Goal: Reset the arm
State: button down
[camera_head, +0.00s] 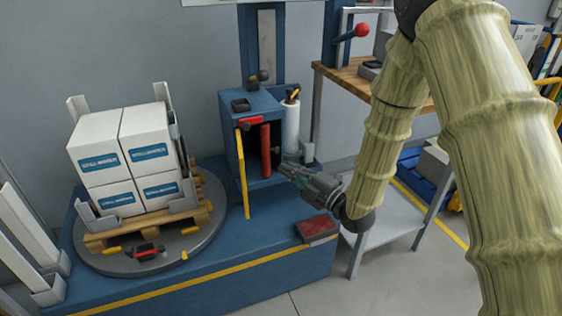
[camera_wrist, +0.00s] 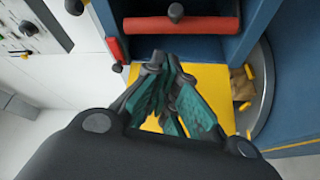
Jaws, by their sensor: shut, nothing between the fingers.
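My gripper (camera_head: 290,171) is at the end of my arm, which reaches in from the right in the head view. It is in front of the blue cabinet (camera_head: 262,106), near its open front. In the wrist view my gripper (camera_wrist: 165,62) has its teal-padded fingers together with nothing between them. A red bar (camera_head: 266,150) stands at the cabinet opening; it also shows in the wrist view (camera_wrist: 185,26). A yellow panel (camera_head: 242,172) lies edge-on at the cabinet's left side and shows behind my fingers in the wrist view (camera_wrist: 151,124).
A round turntable (camera_head: 120,262) at left bears a wooden pallet (camera_head: 103,240) with stacked white boxes (camera_head: 122,156). A dark red block (camera_head: 316,229) lies on the blue platform (camera_head: 285,262). A wooden-topped bench (camera_head: 345,80) stands behind my arm. Open floor (camera_head: 370,285) is at front right.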

jog(key=s+d+f+m+g+h, duration=0.2)
jog(key=s+d+f+m+h, duration=0.15)
jog(key=f, duration=0.55)
jog(key=s+d+f+m+g+h, duration=0.1)
jog(key=s+d+f+m+h, duration=0.1)
jog(key=s+f+m, duration=0.45)
jog(key=s+d+f+m+g+h, duration=0.2)
jog(key=s+f+h, duration=0.1)
jog(key=f, duration=0.8)
jog(key=s+d+f+m+g+h, duration=0.1)
jog(key=s+d+f+m+g, duration=0.3)
jog(key=s, duration=0.6)
jog(key=s+d+f+m+g+h, duration=0.1)
jog(key=s+f+m+g+h, duration=0.3)
jog(key=s, duration=0.6)
jog(key=s+d+f+m+g+y, duration=0.1)
jog(key=s+d+f+m, duration=0.2)
jog(key=s+f, duration=0.5)
jog(key=s+r+p, duration=0.3)
jog(key=r+p, duration=2.4)
jog(key=r, duration=0.3)
